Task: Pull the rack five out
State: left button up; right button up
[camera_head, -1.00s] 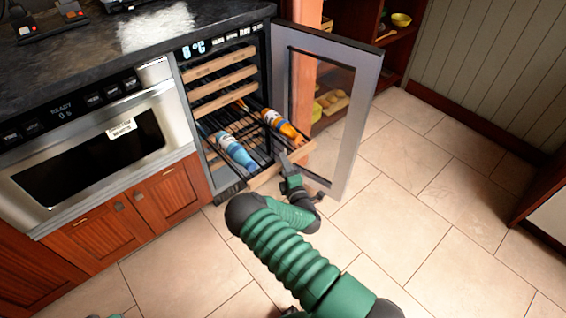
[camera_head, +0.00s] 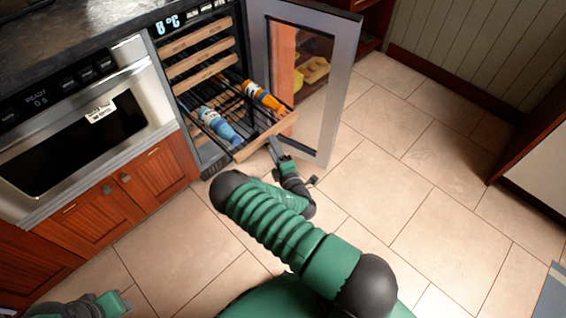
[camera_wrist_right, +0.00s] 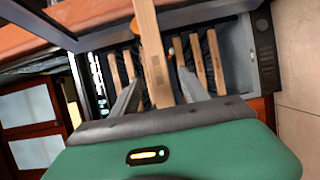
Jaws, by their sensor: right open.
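The pulled-out rack (camera_head: 262,138) is the lowest visible one in the open cooler, with a pale wooden front and black wires. It holds a blue bottle (camera_head: 221,127) and an orange bottle (camera_head: 264,97), both lying down. My right gripper (camera_head: 273,146) is at the rack's wooden front. In the wrist view, its open fingers (camera_wrist_right: 160,92) stand on either side of a wooden strip (camera_wrist_right: 150,50), apparently that front. Contact cannot be told. Part of my left arm (camera_head: 103,304) shows at the bottom left; its fingers cannot be made out.
The cooler's glass door (camera_head: 337,95) stands open to the right of the rack, close to my right arm. Three wooden rack fronts (camera_head: 200,62) stay inside above. A microwave drawer (camera_head: 85,130) is at left. The tiled floor (camera_head: 420,190) is clear at right.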

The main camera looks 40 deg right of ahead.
jog(key=p+v, duration=0.2)
jog(key=v, duration=0.8)
jog(key=shift+s, duration=0.25)
jog(key=shift+a, duration=0.1)
